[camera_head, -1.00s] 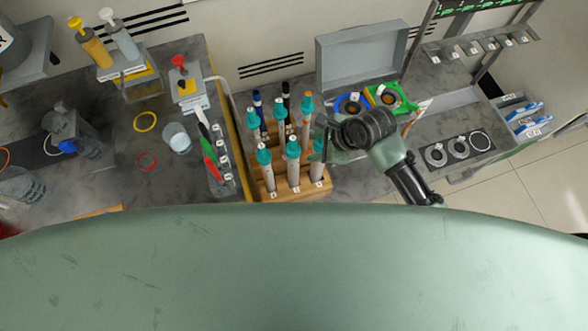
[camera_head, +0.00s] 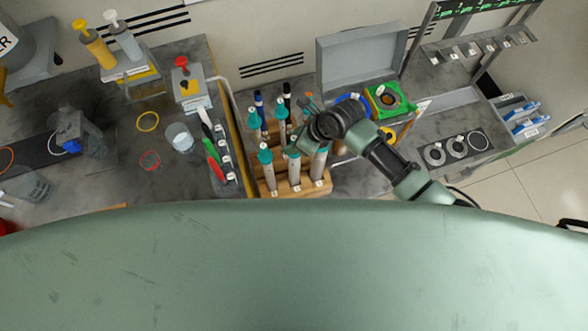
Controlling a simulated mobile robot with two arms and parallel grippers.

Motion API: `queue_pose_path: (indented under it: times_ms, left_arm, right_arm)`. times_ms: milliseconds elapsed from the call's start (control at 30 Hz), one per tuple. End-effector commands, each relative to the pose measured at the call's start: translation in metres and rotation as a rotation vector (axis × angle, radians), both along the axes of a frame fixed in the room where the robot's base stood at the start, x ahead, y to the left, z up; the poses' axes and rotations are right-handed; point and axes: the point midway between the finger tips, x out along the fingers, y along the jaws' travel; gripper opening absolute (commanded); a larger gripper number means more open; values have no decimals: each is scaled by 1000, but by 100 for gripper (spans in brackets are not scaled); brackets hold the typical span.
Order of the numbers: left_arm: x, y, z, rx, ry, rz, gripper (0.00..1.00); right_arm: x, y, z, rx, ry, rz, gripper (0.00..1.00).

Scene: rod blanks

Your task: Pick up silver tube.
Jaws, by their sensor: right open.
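A wooden rack (camera_head: 288,188) in the middle of the camera_head view holds several upright rods, most with teal tops. The front row has silver-grey tubes: a left one (camera_head: 268,173), a middle one (camera_head: 295,174) and a right one (camera_head: 318,165). My right gripper (camera_head: 298,125) is open above the rack, its fingers pointing left. It hides the tops of the middle and right front tubes and part of the back row. I cannot tell whether it touches a tube. My left gripper is not in view.
A blue-capped rod (camera_head: 259,108) and a black-capped rod (camera_head: 287,97) stand at the back of the rack. A glass beaker (camera_head: 180,138) stands left.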

Motion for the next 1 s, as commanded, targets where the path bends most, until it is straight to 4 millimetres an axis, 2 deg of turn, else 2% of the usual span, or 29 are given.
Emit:
queue_pose_path:
  times_ms: [200,233,367,400,1000]
  left_arm:
    - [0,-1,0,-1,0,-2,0]
    - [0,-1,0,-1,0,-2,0]
    - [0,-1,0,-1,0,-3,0]
    - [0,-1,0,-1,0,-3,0]
    - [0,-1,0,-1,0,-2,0]
  right_arm:
    - [1,1,-1,1,-1,1,44]
    - [1,1,-1,1,-1,1,38]
    - [1,1,-1,1,-1,1,2]
    - [0,1,-1,1,-1,1,0]
    - [0,0,-1,0,-2,0,0]
